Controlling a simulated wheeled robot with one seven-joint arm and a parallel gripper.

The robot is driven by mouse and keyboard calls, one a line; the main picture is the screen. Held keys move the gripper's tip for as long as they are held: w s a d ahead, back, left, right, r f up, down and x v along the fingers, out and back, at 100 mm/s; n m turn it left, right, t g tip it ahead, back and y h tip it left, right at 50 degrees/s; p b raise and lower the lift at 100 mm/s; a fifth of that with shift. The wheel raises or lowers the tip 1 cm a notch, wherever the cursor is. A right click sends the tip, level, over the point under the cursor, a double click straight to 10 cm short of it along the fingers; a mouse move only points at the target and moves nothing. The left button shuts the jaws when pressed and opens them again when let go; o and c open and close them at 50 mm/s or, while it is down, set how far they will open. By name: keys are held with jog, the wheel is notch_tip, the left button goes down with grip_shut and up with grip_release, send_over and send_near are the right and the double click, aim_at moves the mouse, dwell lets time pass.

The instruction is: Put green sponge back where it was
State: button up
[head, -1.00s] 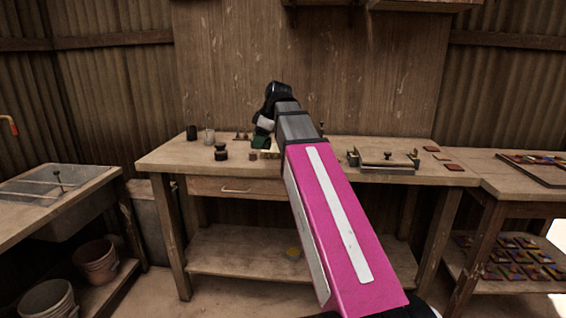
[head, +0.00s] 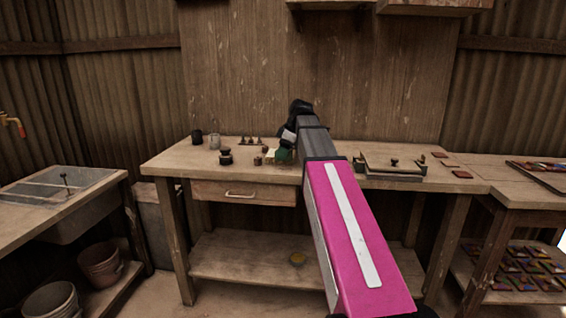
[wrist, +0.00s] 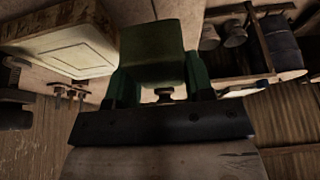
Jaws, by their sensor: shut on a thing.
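My gripper (head: 285,155) is over the middle of the bench, near its top. It also shows in the wrist view (wrist: 160,85), with its two green fingers on either side of a dark green block, the green sponge (wrist: 152,42). It is shut on the sponge. In the head view the sponge is small and hard to tell from the green fingers. The gap between the sponge and the bench top cannot be judged.
The wooden bench (head: 175,161) holds a black cup (head: 197,136), a glass jar (head: 214,142), a dark pot (head: 225,156) and small knobbed pieces (head: 250,141) left of my gripper. A press (head: 393,166) stands to the right. A cream block (wrist: 65,48) is close by in the wrist view.

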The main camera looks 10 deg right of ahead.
jog(key=shift+f, duration=2.05)
jog(key=o, duration=0.6)
jog(key=shift+c, duration=0.2)
jog(key=v, duration=1.2)
jog(key=shift+r, duration=0.1)
